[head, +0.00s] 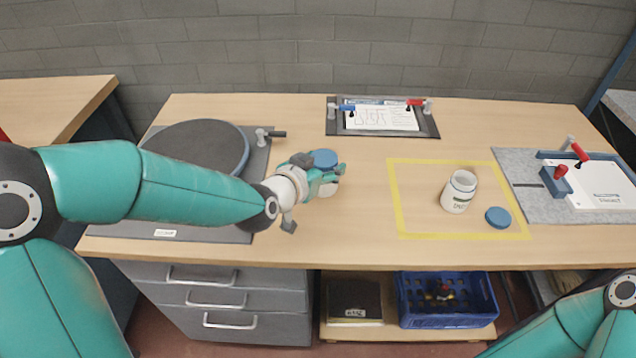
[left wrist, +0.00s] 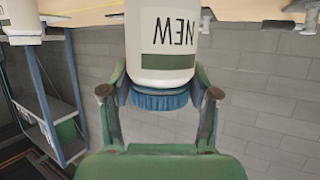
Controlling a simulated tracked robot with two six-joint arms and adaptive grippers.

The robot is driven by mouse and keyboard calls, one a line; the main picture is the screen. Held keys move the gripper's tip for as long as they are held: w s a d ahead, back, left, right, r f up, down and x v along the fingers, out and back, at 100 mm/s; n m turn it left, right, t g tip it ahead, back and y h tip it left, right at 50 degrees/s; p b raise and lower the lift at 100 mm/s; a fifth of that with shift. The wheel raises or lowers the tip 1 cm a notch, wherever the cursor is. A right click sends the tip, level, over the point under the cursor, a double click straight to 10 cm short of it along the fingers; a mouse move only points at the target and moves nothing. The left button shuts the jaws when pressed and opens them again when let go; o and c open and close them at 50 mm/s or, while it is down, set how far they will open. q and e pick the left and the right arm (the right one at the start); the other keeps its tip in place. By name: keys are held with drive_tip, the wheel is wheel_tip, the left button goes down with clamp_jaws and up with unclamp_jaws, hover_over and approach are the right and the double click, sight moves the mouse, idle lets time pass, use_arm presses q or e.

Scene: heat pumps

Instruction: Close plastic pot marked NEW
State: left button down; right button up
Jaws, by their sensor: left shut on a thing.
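The white pot marked NEW (left wrist: 162,40) shows upside down in the left wrist view, with a blue lid (left wrist: 160,101) at its mouth. In the head view the same blue lid (head: 325,158) sits level on the white pot (head: 329,187), which stands left of the table's middle. My left gripper (head: 325,170) comes from the left and is shut on the lid, with its fingers on either side (left wrist: 160,95). I cannot tell how tight the lid sits. My right gripper is out of view.
An open white pot (head: 457,194) stands inside a yellow taped square (head: 397,205), with a loose blue lid (head: 498,217) beside it. A clamped drawing board (head: 383,118) lies at the back. A grey mat (head: 530,205) lies at the right. The table's front middle is clear.

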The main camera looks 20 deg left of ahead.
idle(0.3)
use_arm(q)
drive_tip(key=shift+f, duration=2.15)
drive_tip(key=shift+b, duration=0.3)
drive_tip(key=shift+f, duration=0.15)
drive_tip(key=shift+c, duration=1.4)
unclamp_jaws()
drive_tip(key=shift+s, duration=0.1)
